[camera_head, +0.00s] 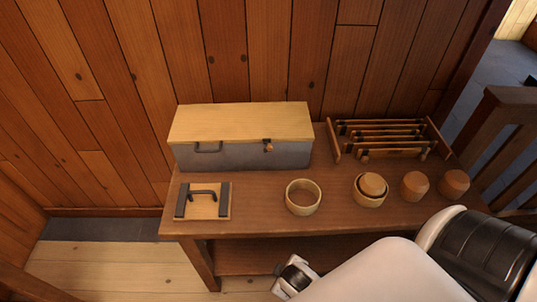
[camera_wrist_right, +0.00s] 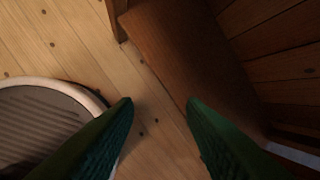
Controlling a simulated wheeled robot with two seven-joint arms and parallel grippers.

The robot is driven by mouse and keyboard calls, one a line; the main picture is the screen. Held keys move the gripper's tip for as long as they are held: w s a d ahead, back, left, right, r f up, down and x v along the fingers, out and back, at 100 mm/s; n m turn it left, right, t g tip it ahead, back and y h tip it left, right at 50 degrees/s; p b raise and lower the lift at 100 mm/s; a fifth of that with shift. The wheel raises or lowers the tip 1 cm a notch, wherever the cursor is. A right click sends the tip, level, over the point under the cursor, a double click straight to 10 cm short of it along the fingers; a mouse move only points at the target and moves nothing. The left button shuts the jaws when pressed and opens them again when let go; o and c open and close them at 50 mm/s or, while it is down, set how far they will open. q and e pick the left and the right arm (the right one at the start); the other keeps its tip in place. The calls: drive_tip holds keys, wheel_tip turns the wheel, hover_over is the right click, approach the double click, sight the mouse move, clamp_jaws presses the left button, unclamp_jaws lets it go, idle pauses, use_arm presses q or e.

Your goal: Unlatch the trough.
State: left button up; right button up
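The trough (camera_head: 240,157) is a grey box with a pale wooden lid (camera_head: 240,122), lying closed at the back left of the table. A dark latch (camera_head: 268,147) with a copper-coloured part is on the right of its front, and a dark handle (camera_head: 208,148) is on the left. The latch is too small to tell its exact position. My right gripper (camera_wrist_right: 160,105) is open and empty, its two green fingers apart over the floor and lower shelf in the right wrist view. In the head view, my right arm reaches in from the lower right, below and in front of the table. My left gripper is not in view.
On the table (camera_head: 250,205) are a wooden board with a dark handle (camera_head: 206,193), an empty round bowl (camera_head: 303,197), a bowl holding a spool (camera_head: 372,185), two loose spools (camera_head: 414,185) (camera_head: 454,183) and a wooden rack (camera_head: 388,136). A plank wall stands behind.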

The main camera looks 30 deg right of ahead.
sight(270, 149)
drive_tip(key=w+d+r+n+t+h, duration=0.2)
drive_tip(key=d+r, duration=0.1)
drive_tip(key=r, duration=0.6)
drive_tip(key=w+d+r+n+t+h, duration=0.1)
drive_tip(key=w+d+r+h, duration=0.2)
drive_tip(key=r, duration=0.6)
drive_tip(key=w+a+r+n+t+h, duration=0.25)
drive_tip(key=w+r+n+t, duration=0.55)
drive_tip(key=n, duration=1)
drive_tip(key=x, duration=0.6)
drive_tip(key=p+x, duration=0.1)
drive_tip(key=x, duration=0.4)
drive_tip(key=shift+w+d+f, duration=0.2)
drive_tip(key=shift+w+d, duration=0.05)
drive_tip(key=shift+d, duration=0.2)
clamp_jaws()
drive_tip(key=shift+h, duration=0.25)
